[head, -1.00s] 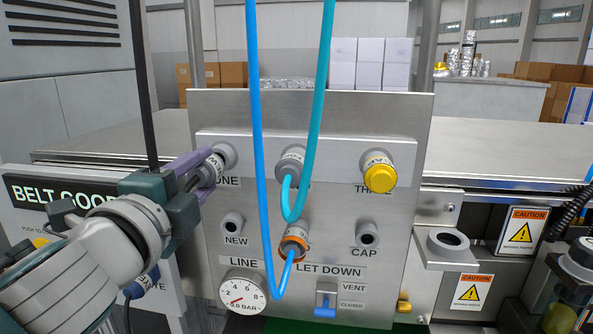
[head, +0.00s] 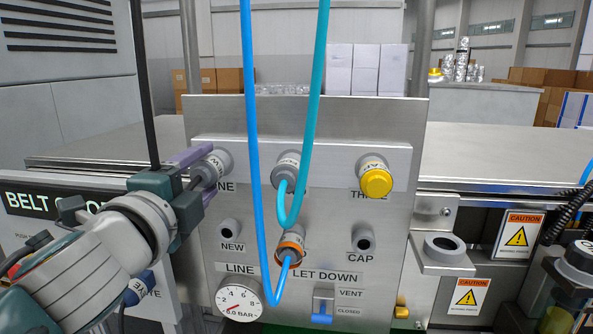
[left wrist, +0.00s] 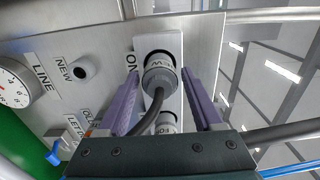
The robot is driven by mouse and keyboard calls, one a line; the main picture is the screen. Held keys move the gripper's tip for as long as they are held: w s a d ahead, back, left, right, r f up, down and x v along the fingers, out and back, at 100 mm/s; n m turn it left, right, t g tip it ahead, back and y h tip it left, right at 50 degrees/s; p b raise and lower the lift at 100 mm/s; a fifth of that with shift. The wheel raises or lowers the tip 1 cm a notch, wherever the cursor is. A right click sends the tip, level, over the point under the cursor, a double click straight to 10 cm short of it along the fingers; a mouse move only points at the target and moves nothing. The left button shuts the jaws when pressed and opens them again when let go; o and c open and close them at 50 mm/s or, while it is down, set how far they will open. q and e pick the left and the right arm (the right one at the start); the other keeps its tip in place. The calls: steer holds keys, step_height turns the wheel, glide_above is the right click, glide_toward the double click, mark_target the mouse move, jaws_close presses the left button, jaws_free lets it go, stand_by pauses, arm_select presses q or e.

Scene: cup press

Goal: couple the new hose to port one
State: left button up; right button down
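The new hose's grey coupling (left wrist: 160,75), part of its NEW lettering visible, sits at port one, its dark hose (left wrist: 150,115) hanging from it. In the head view this coupling (head: 212,166) is at the panel's upper left, partly behind my gripper. Whether it is fully seated cannot be told. My left gripper (left wrist: 162,78) has its purple fingers on either side of the coupling, with narrow gaps showing. In the head view my left gripper (head: 210,172) comes in from the left. The NEW holder (head: 231,228) is empty. My right gripper is not identifiable.
A blue hose (head: 248,100) loops to an orange-ringed coupling (head: 289,243) below. A yellow cap (head: 376,183) covers port three. The CAP holder (head: 363,240) is empty. The gauge (head: 239,300) reads low.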

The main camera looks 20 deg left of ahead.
arm_select(q)
steer(key=shift+o, duration=0.9)
steer(key=shift+s, duration=0.15)
steer(key=b+v, duration=0.2)
steer(key=v, duration=0.7)
steer(key=shift+s+d, duration=0.15)
steer(key=shift+s, duration=0.2)
